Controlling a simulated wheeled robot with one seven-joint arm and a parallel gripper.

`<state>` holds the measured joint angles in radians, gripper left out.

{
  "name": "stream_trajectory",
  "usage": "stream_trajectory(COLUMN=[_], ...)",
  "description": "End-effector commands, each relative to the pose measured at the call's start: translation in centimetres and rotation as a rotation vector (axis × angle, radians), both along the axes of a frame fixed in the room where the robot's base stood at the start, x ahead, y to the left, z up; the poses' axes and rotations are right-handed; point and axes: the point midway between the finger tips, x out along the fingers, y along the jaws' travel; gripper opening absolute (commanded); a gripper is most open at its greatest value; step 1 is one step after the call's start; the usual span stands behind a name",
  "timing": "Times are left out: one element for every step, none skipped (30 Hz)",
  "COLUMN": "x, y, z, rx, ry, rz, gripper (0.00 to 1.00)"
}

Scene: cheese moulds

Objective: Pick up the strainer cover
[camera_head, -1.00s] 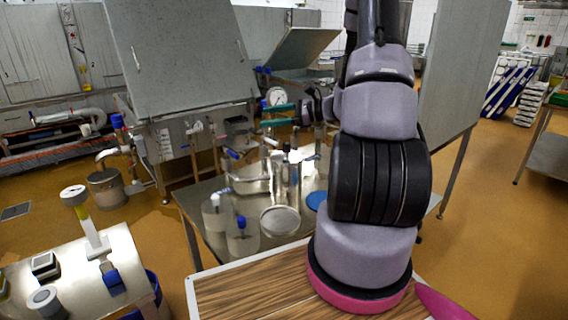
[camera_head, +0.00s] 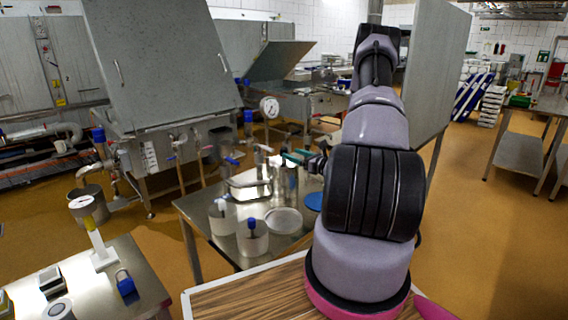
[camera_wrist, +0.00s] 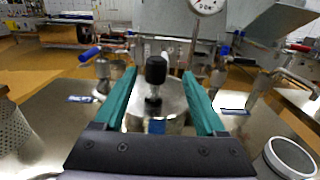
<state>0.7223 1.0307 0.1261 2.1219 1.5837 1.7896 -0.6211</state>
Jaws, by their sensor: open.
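In the wrist view, a shiny round metal lid (camera_wrist: 172,101) with an upright black knob (camera_wrist: 155,70) lies ahead of me; it looks like the strainer cover. The knob shows between the two green fingers of my gripper (camera_wrist: 160,74), with a gap on each side. The fingers are open and hold nothing that I can see. The lid's near edge is partly hidden by my gripper. In the head view, my gripper (camera_head: 296,158) is over the far side of the steel table (camera_head: 200,203); the cover cannot be made out clearly there.
On the table stand pale cylindrical moulds (camera_head: 222,217), one with a blue knob (camera_head: 252,224), a pale round disc (camera_head: 284,220) and a blue disc (camera_head: 314,201). A perforated mould (camera_wrist: 14,135) is at left and a round rimmed container (camera_wrist: 288,158) at lower right. A gauge (camera_head: 269,107) stands behind.

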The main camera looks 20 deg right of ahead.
Motion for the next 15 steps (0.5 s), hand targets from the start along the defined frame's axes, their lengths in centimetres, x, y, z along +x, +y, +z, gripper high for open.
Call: stream_trajectory(x=[0.4,0.7,1.2,1.6,2.0,2.6,3.0,3.4,3.9,4.1,4.4,4.6,4.7,4.7,4.8], y=[0.3,0.5,0.7,0.9,1.2,1.6,1.8,1.8,2.0,2.1,2.2,2.2,2.3,2.3,2.3], z=[0.1,0.1,0.2,0.2,0.3,0.4,0.4,0.4,0.4,0.3,0.3,0.3,0.3,0.4,0.4], rx=[-0.001,-0.002,-0.002,-0.001,-0.001,-0.002,-0.001,-0.002,-0.001,-0.002,-0.001,-0.001,-0.001,-0.001,-0.001], ry=[-0.001,-0.002,-0.003,-0.003,-0.003,-0.002,-0.003,-0.003,-0.003,-0.002,-0.001,-0.001,-0.001,-0.001,-0.001], rz=[0.002,0.003,0.004,0.003,0.004,0.005,0.004,0.004,0.003,0.003,0.004,0.003,0.003,0.002,0.002], gripper=[0.73,0.73,0.73,0.73,0.73,0.73,0.73,0.73,0.73,0.73,0.73,0.73,0.73,0.73,0.73])
